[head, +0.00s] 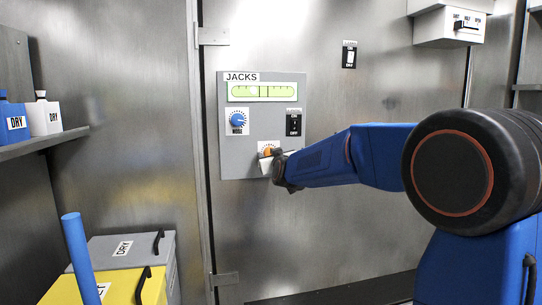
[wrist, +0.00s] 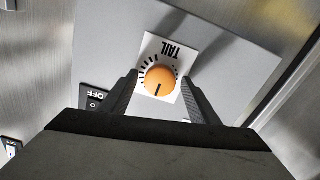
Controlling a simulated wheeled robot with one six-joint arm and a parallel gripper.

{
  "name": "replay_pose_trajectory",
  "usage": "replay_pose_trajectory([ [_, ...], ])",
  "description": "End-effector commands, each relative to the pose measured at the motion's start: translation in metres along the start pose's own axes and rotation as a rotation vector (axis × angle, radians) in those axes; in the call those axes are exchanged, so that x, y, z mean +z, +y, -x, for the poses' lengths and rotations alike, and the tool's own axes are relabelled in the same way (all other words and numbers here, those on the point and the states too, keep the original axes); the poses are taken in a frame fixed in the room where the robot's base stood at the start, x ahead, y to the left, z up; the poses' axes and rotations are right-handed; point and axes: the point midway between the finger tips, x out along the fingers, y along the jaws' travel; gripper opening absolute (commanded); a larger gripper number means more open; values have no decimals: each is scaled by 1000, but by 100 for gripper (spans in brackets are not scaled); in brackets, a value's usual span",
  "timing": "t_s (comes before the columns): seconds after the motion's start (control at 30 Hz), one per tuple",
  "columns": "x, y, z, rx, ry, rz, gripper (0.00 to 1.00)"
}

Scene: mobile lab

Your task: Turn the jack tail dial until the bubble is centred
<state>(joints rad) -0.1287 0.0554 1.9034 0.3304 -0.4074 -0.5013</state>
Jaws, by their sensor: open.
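The JACKS panel (head: 264,107) is a grey plate on the metal wall. Its green bubble level (head: 263,91) is at the top, and a pale bubble appears left of the middle mark. The orange TAIL dial (wrist: 160,80) sits on a white label with tick marks, its dark pointer line aimed at the bottom of the wrist picture. The dial also shows in the head view (head: 268,151), partly covered by my gripper. My gripper (wrist: 160,88) is open, with one finger on each side of the dial; contact cannot be told.
A blue NOSE dial (head: 237,120) and a black switch (head: 293,125) are on the same panel above the orange dial. Another switch (head: 349,54) is on the wall at upper right. A shelf (head: 40,144) with bottles and grey and yellow boxes stand at left.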

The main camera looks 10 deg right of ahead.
Motion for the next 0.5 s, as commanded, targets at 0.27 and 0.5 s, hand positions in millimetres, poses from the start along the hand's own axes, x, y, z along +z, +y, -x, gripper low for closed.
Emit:
replay_pose_trajectory([
  [0.27, 0, 0, 0, 0, 0, 0, 39],
  [0.5, 0, 0, 0, 0, 0, 2, 14],
])
